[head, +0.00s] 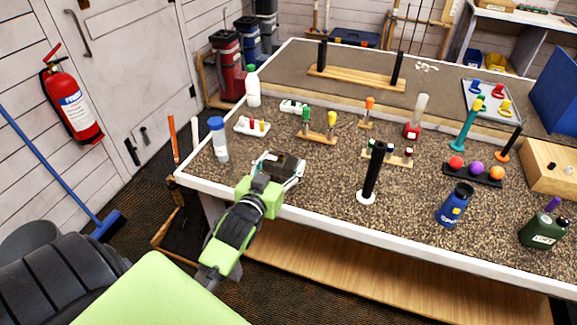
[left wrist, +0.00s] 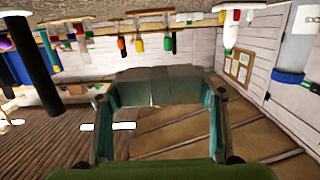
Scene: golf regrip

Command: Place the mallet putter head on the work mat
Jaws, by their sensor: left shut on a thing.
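My left gripper (head: 282,170) reaches over the near left part of the bench, its fingers closed around a dark, blocky thing that looks like the mallet putter head (head: 277,163). In the left wrist view, the dark grey-green block (left wrist: 158,87) spans the space between the two fingers (left wrist: 160,110). The gripper hides part of it, and I cannot tell whether it touches the bench top. I cannot pick out the work mat for certain; the speckled brown bench top (head: 310,194) lies around the gripper. My right gripper is not in view.
A clear bottle with a blue cap (head: 218,140) stands left of the gripper. A black upright grip on a white base (head: 372,172) stands to its right. Small tool racks (head: 317,137) stand behind. Bare bench lies between the gripper and the black grip.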

